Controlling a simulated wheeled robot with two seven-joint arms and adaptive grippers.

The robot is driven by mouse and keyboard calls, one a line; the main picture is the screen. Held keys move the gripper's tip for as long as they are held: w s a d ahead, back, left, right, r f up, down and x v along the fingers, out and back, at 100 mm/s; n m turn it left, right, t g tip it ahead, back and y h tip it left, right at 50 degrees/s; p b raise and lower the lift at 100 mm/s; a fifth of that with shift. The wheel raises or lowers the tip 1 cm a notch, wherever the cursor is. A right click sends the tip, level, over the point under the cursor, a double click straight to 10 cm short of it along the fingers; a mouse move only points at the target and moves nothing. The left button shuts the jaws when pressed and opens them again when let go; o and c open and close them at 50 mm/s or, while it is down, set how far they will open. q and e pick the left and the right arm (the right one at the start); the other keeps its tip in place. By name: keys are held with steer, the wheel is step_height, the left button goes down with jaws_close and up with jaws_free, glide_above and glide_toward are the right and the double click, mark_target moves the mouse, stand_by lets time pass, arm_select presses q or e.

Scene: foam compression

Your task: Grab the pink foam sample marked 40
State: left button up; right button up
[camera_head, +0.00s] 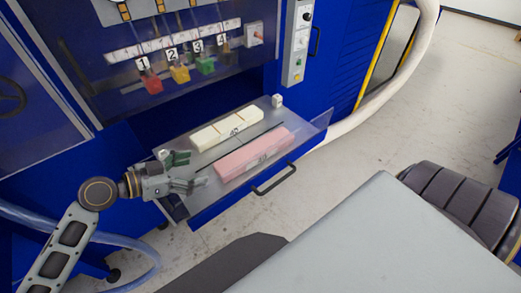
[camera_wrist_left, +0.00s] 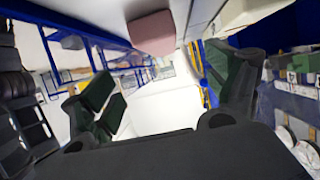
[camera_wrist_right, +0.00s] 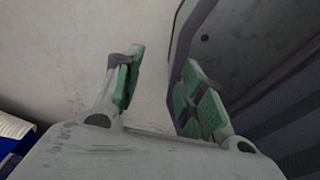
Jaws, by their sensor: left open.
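The pink foam sample (camera_head: 250,156) is a long block lying on the pulled-out drawer, on the side toward the handle. A dark mark shows on it, but I cannot read it surely. In the left wrist view a pink block (camera_wrist_left: 152,32) shows at the top, beyond the fingers. My left gripper (camera_head: 186,171) is open and empty, just left of the pink block's near end and apart from it. It also shows in the left wrist view (camera_wrist_left: 165,95). My right gripper (camera_wrist_right: 162,88) is open and empty, with bare floor beyond its fingers; it is not seen in the head view.
A cream foam block (camera_head: 218,131), also marked, lies beside the pink one. A small white cube (camera_head: 277,100) sits at the drawer's far corner. The drawer handle (camera_head: 274,179) sticks out in front. The blue machine (camera_head: 130,50) rises behind, with numbered coloured pieces.

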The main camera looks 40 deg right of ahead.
mark_target(219, 169)
arm_select(q)
steer(key=shift+a, duration=0.1)
steer(key=shift+d, duration=0.2)
steer(key=shift+p+x, duration=0.5)
steer(key=shift+x, duration=3.4)
steer(key=shift+d, duration=0.2)
steer(key=shift+f, duration=0.1)
arm_select(e)
steer(key=shift+s+a+r, duration=0.65)
steer(key=shift+s+a, duration=0.15)
steer(key=shift+s, duration=0.2)
arm_select(q)
steer(key=shift+d, duration=0.15)
arm_select(e)
steer(key=shift+w+r, duration=0.1)
